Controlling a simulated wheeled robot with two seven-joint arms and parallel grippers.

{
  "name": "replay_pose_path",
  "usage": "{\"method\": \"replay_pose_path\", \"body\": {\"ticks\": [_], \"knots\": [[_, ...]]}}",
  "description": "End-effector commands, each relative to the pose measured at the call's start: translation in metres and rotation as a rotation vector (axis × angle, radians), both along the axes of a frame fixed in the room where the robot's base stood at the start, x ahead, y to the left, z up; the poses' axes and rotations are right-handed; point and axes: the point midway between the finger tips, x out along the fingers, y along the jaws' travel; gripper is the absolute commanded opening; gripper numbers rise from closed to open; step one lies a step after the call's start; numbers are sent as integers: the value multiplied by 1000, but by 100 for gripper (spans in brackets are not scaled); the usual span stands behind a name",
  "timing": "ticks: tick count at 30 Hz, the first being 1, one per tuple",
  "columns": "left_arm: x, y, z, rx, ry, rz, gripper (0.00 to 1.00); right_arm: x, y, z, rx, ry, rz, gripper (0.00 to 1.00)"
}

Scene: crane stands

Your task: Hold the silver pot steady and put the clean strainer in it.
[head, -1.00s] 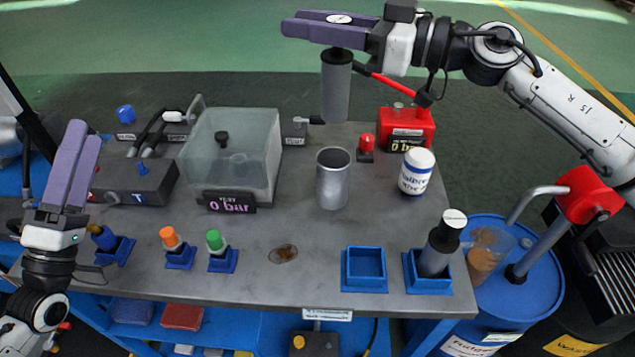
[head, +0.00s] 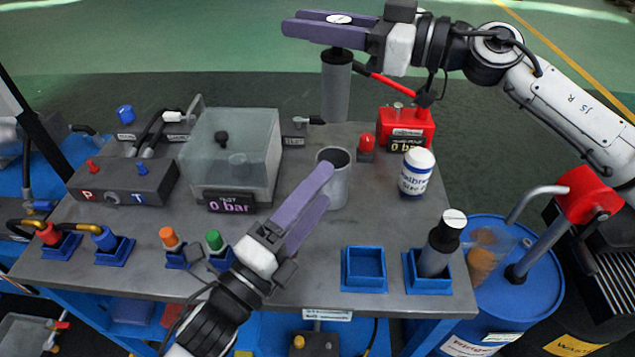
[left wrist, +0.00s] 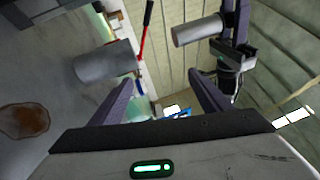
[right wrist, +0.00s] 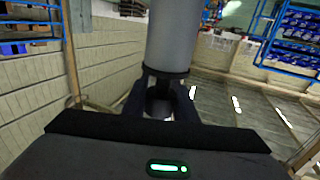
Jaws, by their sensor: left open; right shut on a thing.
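The silver pot (head: 338,191), an open-topped metal cylinder, stands upright on the bench. My left gripper (head: 322,186) is open, its fingers pointing at the pot from the front left and overlapping its left side in the head view. In the left wrist view the pot (left wrist: 103,64) lies beyond the fingers, off to the left, not clearly between them. My right gripper (head: 312,24) is shut on a grey cylindrical strainer (head: 336,92) with a dark collar, hanging upright above and behind the pot; it also fills the top of the right wrist view (right wrist: 172,35).
Another dark-topped cylinder (head: 441,240) stands in a blue holder beside an empty blue holder (head: 364,285). A white bottle (head: 416,172) and red lamp (head: 366,144) are right of the pot. A clear tank (head: 232,150) is left. Orange and green caps sit near my left arm.

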Motion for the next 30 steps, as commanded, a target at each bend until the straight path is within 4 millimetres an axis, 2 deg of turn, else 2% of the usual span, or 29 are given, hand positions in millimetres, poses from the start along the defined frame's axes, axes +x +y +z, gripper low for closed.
{"method": "replay_pose_path", "body": {"ticks": [3,6,9,12,15,20,23,30], "knots": [[11,-15,-20,394,-149,103,71,0,0,0,1,0,0,0],[21,-16,-38,724,-264,189,71,0,0,0,1,0,0,0],[30,-12,-52,992,-351,255,71,0,0,0,1,0,0,0],[36,-6,-61,1183,-410,304,71,0,0,0,1,0,0,0],[39,-3,-65,1298,-446,331,71,0,0,0,1,0,0,0],[48,-3,-66,1357,-467,347,71,0,0,0,1,0,0,0],[61,-7,-66,1356,-467,349,71,0,0,0,1,0,0,0],[105,-21,-65,1352,-465,348,71,0,0,0,1,0,0,0]]}}
